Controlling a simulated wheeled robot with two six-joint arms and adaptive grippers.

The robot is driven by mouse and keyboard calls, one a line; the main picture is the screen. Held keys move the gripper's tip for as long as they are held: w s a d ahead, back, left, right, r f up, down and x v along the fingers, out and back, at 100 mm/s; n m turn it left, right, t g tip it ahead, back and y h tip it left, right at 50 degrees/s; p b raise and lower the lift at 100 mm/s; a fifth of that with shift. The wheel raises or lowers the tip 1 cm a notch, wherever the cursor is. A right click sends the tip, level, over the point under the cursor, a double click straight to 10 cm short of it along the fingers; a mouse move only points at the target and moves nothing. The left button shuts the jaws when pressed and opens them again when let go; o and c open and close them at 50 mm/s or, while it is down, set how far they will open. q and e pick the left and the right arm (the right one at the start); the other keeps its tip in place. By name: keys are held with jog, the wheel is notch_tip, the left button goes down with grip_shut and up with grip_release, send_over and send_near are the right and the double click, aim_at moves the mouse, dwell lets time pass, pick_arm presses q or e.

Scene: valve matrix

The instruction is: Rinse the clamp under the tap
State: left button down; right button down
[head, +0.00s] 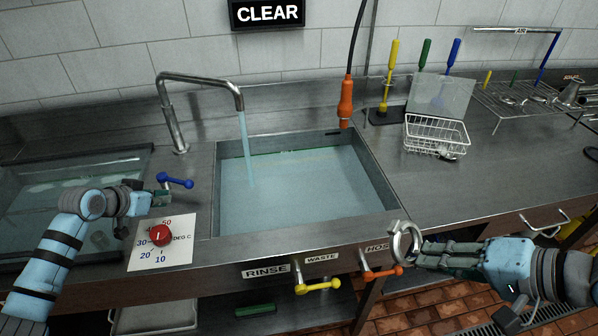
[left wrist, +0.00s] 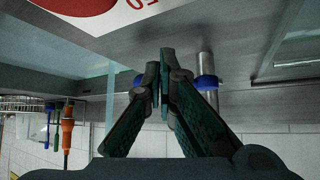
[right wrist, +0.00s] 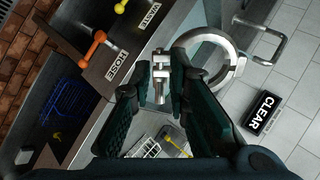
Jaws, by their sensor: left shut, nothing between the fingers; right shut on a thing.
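The clamp (head: 406,241) is a silvery metal ring with a screw fitting. My right gripper (head: 420,252) is shut on it in front of the sink's right front corner; the right wrist view shows the fitting between the fingertips (right wrist: 163,80) and the ring (right wrist: 238,62) standing out beyond them. The tap (head: 205,84) runs, and its water stream (head: 245,140) falls into the left part of the water-filled sink (head: 219,215). The clamp is apart from the stream. My left gripper (head: 165,192) is shut and empty by the blue tap lever (head: 176,182).
A red temperature dial (head: 160,235) is left of the sink. A yellow waste lever (head: 318,286) and an orange hose lever (head: 383,273) are on the front. An orange hose nozzle (head: 345,100) hangs behind the sink. A white wire basket (head: 436,134) stands right.

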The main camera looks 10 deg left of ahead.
aim_at(175, 181)
pick_arm(q)
jog(key=w, duration=0.2)
jog(key=w+f, duration=0.1)
jog(key=w, duration=0.1)
jog(key=shift+d, duration=0.25)
jog(key=shift+r, duration=0.1)
